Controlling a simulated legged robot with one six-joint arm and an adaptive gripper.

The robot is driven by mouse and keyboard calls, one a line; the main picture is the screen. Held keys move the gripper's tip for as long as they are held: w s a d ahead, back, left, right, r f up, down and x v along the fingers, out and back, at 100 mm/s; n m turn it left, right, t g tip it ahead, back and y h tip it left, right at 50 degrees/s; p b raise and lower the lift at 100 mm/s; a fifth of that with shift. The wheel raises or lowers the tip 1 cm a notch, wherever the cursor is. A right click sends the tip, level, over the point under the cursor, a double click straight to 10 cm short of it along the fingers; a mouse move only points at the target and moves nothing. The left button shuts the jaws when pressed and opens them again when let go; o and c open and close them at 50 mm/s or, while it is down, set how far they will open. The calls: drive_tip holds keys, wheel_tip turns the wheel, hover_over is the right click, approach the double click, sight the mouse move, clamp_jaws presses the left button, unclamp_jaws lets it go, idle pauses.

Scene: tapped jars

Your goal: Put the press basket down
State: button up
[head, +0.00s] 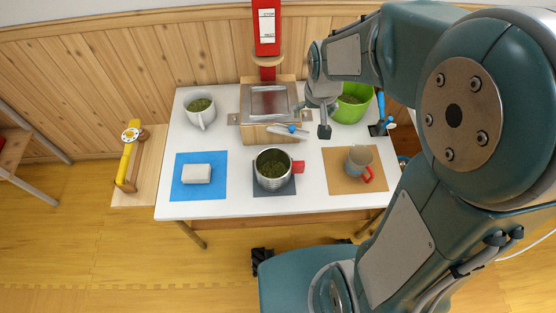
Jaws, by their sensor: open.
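The press basket (268,182), a ribbed silver cylinder with a red handle on its right, stands upright on the dark grey mat (261,192) at the table's front middle. Green leafy matter fills it partway. My gripper (314,120) is open, above and to the right of the basket and apart from it. It hangs near the right side of the wooden press box, and nothing shows between its fingers.
The white table (235,205) holds a white mug (201,117), a white block (196,174) on a blue mat (215,190), a grey cup (358,161) on a tan mat (340,182), and a green bowl (352,109). The press box (268,134) stands behind the basket.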

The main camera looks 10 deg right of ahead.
drive_tip(key=g, duration=0.1)
hover_over(297, 163)
wheel_tip(297, 163, down, 9)
drive_tip(key=shift+g, duration=0.7)
drive_tip(key=f, duration=0.8)
drive_tip(key=w+f, duration=0.1)
drive_tip(key=f, duration=0.3)
drive_tip(key=shift+a, duration=0.2)
wheel_tip(297, 163, down, 6)
drive_tip(key=shift+r, duration=0.1)
drive_tip(key=f, duration=0.2)
drive_tip(key=s+f, duration=0.1)
drive_tip(key=f, duration=0.1)
drive_tip(key=shift+d+f, duration=0.2)
drive_tip(key=shift+w+f, duration=0.1)
drive_tip(key=shift+f, duration=0.35)
drive_tip(key=c, duration=1.2)
